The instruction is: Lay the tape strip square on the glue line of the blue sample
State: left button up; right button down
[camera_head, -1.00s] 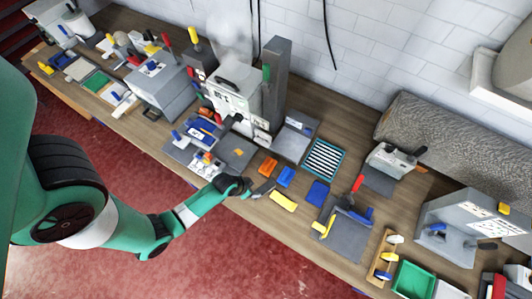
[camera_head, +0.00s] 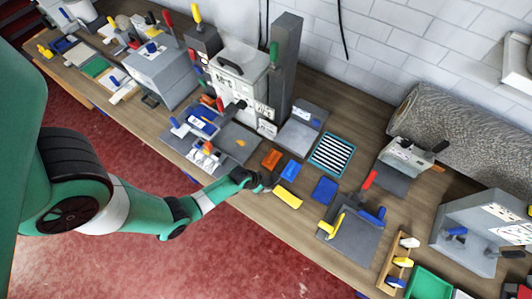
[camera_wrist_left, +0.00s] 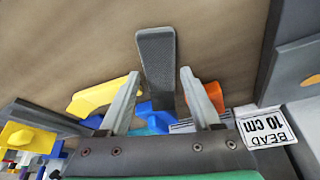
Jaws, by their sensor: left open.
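My left gripper (camera_head: 268,184) is over the front edge of the bench, beside a yellow block (camera_head: 287,198). In the left wrist view the open left gripper (camera_wrist_left: 159,76) has its two fingers on either side of a dark grey textured strip (camera_wrist_left: 155,50), which may be the tape strip; I cannot tell if they touch it. A small blue block (camera_head: 290,170) and a flat blue square (camera_head: 325,190) lie to the right. I cannot make out a glue line on either, so which is the blue sample is unclear. My right gripper is out of view.
An orange block (camera_head: 271,158) and a striped blue-framed mat (camera_head: 331,154) lie behind. A grey plate (camera_head: 350,240) with yellow and blue parts is to the right. A grey machine (camera_head: 240,85) stands at the back. A BEAD 10 cm label (camera_wrist_left: 266,125) shows close by.

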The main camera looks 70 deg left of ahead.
pick_arm(q)
jog(key=shift+w+f, duration=0.15)
jog(key=shift+f, duration=0.2)
grip_shut()
jog(key=shift+r, duration=0.15)
jog(key=shift+r, duration=0.25)
notch_tip(320, 180, up, 2)
jog(key=shift+r+p, duration=0.15)
jog(key=shift+p, duration=0.6)
jog(key=s+d+r+p, duration=0.8)
jog(key=d+r, duration=0.2)
jog(key=d, duration=0.1)
jog(key=shift+s, duration=0.3)
